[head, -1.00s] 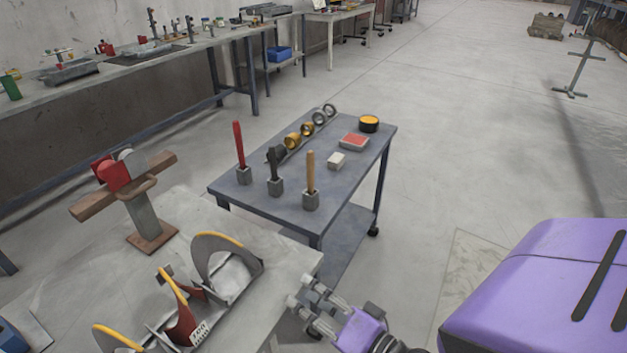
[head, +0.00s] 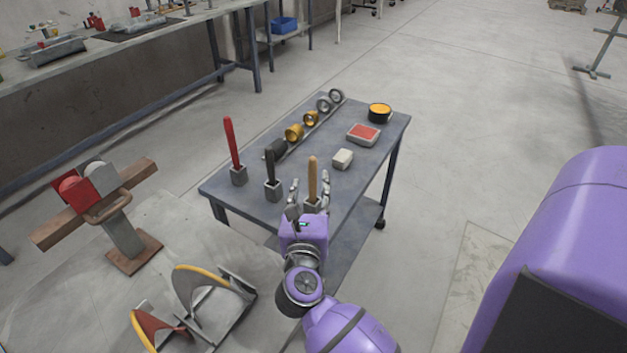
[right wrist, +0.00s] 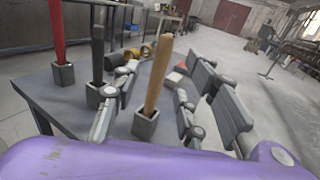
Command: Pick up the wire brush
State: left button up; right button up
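Three upright handles stand in small grey block holders on the grey-blue cart (head: 375,140): a red one (head: 231,142), a black one (head: 271,166) and a wooden one (head: 312,178). No bristles show, so I cannot tell for certain which is the wire brush. My right gripper (head: 309,194) is open at the cart's near edge, by the wooden handle. In the right wrist view, the wooden handle (right wrist: 158,75) rises between the spread fingers, with its holder (right wrist: 146,124) below. Whether a finger touches it I cannot tell. My left gripper is out of view.
The black handle stands close left of the right gripper. A pale block (head: 343,159), a red-topped box (head: 363,134), a yellow-topped tin (head: 379,112) and a row of rings (head: 311,118) lie farther back on the cart. A wooden-armed stand (head: 120,235) is at left.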

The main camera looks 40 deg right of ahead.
aim_at(312, 172)
jog(key=p+x, duration=0.1)
jog(key=x, duration=0.6)
jog(key=shift+r, duration=0.1)
jog(key=shift+s, duration=0.1)
jog(key=shift+c, duration=0.5)
grip_shut()
